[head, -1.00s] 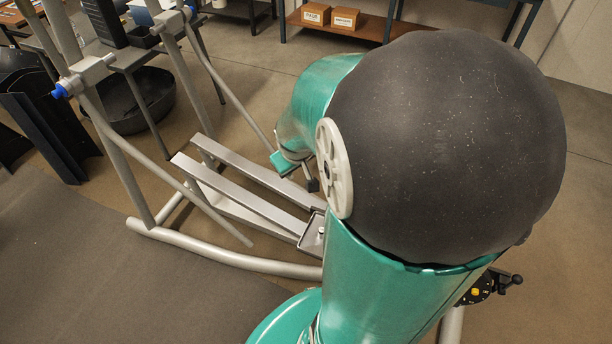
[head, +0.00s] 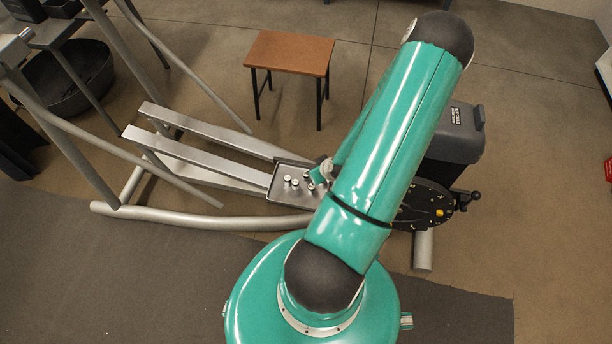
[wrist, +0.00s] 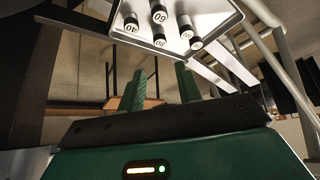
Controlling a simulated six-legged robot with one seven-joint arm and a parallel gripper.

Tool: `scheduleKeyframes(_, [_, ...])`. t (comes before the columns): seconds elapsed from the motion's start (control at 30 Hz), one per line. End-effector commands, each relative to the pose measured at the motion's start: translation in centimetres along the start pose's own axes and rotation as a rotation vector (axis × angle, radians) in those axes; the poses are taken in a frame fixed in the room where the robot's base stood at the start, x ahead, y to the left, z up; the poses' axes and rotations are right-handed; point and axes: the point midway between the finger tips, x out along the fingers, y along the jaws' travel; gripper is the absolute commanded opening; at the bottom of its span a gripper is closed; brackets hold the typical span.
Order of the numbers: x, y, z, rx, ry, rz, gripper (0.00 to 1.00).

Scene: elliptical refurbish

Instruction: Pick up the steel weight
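Several small cylinders with pale, number-marked ends stand on a steel tray (head: 277,194) on the elliptical's frame. The cylinders, including one at the tray's left (head: 287,178), may be weights. I cannot tell which is the steel weight. In the wrist view the tray (wrist: 214,12) is at the top with its cylinders, among them one at the left (wrist: 131,22) and one at the right (wrist: 196,42). My gripper (wrist: 161,88) shows two green fingers apart with nothing between them, away from the cylinders in that picture. In the head view my arm hides most of the gripper beside the tray's right side.
The elliptical's silver rails (head: 215,135) run left from the tray. A dark grey housing (head: 455,135) and a black disc with a crank (head: 428,205) stand right of my arm. A wooden-topped stool (head: 291,53) is behind. Open floor lies at the right.

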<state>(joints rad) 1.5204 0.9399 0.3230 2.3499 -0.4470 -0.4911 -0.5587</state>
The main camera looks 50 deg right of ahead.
Motion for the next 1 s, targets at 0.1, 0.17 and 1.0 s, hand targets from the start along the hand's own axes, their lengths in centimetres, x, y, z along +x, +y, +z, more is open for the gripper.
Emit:
scheduleKeyframes(0.1, [1.0, -0.1, 0.1, 0.004, 0.007, -0.002, 0.34])
scheduleKeyframes(0.17, [1.8, -0.1, 0.1, 0.004, 0.007, -0.003, 0.34])
scheduleKeyframes(1.0, [12.7, -0.1, 0.2, 0.004, 0.004, -0.002, 0.34])
